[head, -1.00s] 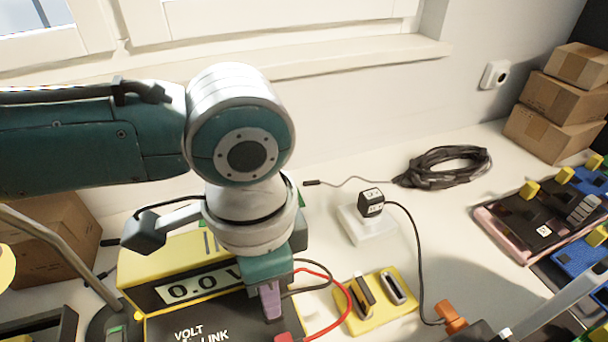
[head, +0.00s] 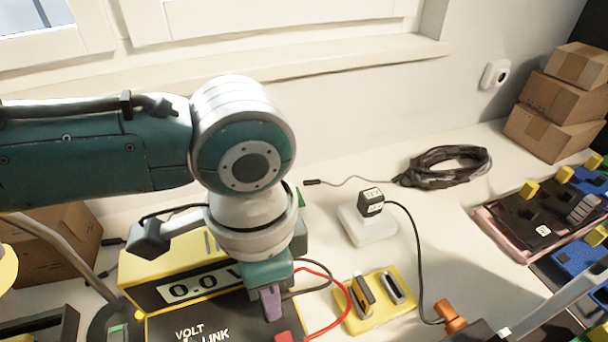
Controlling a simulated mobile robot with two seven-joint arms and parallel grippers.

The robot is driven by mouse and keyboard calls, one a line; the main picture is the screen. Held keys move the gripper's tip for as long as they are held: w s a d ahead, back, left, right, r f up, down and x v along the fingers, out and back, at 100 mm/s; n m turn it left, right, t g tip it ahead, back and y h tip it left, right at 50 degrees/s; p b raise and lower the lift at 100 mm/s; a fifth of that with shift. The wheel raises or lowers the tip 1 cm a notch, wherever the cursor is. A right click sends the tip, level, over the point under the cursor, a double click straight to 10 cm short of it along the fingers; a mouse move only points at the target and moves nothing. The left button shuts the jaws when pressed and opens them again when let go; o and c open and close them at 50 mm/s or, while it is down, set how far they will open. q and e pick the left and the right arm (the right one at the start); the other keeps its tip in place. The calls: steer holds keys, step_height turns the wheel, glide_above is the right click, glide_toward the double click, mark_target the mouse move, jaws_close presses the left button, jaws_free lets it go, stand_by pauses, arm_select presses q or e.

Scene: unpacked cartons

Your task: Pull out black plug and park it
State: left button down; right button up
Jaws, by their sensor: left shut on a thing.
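The voltmeter (head: 188,292) is a yellow and black box with a 0.0 display. My left gripper (head: 270,304) is over its right part, pointing down. Its purple fingers are shut, and the black plug between them is hidden from this view. A dark lead (head: 318,289) curves out to the right from behind the gripper. A red plug (head: 284,337) with a red lead sits just below the gripper at the picture's bottom edge. A yellow holder (head: 365,322) with two upright pieces stands to the right of the meter. I cannot tell whether the black plug is still seated.
A black cube plug (head: 371,202) stands on a white block (head: 368,228), its cable running down to an orange piece (head: 449,316). A coiled black cable (head: 446,168) lies behind. Cartons (head: 556,115) and trays (head: 530,226) fill the right.

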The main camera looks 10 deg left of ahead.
arm_select(q)
steer(key=shift+f, duration=0.3)
stand_by(0.5)
steer(key=c, duration=0.7)
jaws_free()
step_height(320, 180, up, 10)
steer(key=shift+p, duration=0.9)
